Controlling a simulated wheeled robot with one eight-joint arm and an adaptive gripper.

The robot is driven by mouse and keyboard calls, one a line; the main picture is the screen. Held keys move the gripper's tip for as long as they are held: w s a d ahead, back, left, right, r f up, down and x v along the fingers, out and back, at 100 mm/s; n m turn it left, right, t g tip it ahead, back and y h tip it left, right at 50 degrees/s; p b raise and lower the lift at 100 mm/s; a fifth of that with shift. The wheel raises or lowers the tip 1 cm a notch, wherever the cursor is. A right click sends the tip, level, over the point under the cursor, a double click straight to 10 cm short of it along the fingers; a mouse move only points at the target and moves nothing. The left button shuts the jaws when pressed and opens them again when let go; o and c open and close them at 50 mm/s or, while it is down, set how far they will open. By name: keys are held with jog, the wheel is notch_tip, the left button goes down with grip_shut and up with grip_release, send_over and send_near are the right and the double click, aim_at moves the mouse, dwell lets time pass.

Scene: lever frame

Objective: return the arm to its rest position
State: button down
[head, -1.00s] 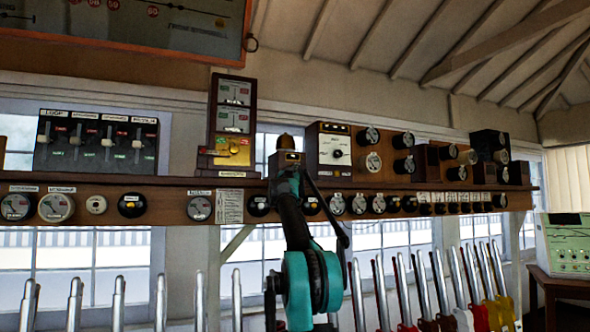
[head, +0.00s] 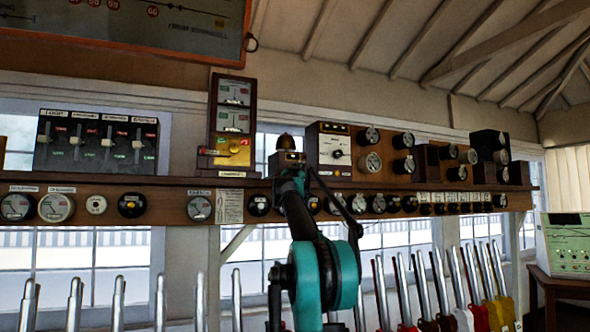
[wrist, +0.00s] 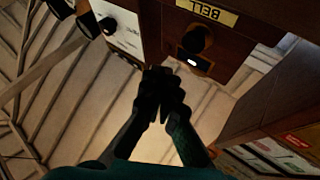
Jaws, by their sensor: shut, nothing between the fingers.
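My arm, teal and black, rises in the middle of the head view and reaches up toward the instrument shelf. In the wrist view my gripper (wrist: 162,82) has its two dark fingers together, with nothing between them. A wooden box labelled BELL (wrist: 225,35) appears upside down just beyond the fingertips, with a dark round knob on its face. The fingers overlap the box's edge in the picture; I cannot tell whether they touch it. In the head view this small box (head: 289,157) carries a brass dome, and my arm hides its lower part.
The wooden instrument shelf (head: 240,183) with dials runs across behind my arm. A tall wooden instrument (head: 233,125) stands left of the bell, and a white-faced one (head: 334,150) right. Metal lever handles (head: 200,300) line the bottom on both sides of my arm.

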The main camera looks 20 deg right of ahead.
jog(key=shift+s, duration=0.8)
jog(key=shift+f, duration=0.1)
jog(key=s+a+f+n+g+y, duration=0.1)
jog(key=a+f+n+y, duration=0.45)
jog(key=f, duration=0.85)
jog(key=s+a+f+n+y, duration=0.1)
jog(key=a+f+n+y, duration=0.1)
jog(key=a+f+y, duration=0.75)
jog(key=s+a+f+n+g+h, duration=0.1)
jog(key=s+a+f+g, duration=0.2)
jog(key=f, duration=0.6)
jog(key=s+a+f+n+g, duration=0.1)
jog(key=s+a+f, duration=0.3)
jog(key=f, duration=0.5)
jog(key=s+a+f+g, duration=0.2)
jog(key=s+f+g, duration=0.7)
jog(key=s+f, duration=2.8)
jog(key=s, duration=0.3)
jog(key=shift+s+g, duration=0.3)
jog(key=shift+g, duration=0.1)
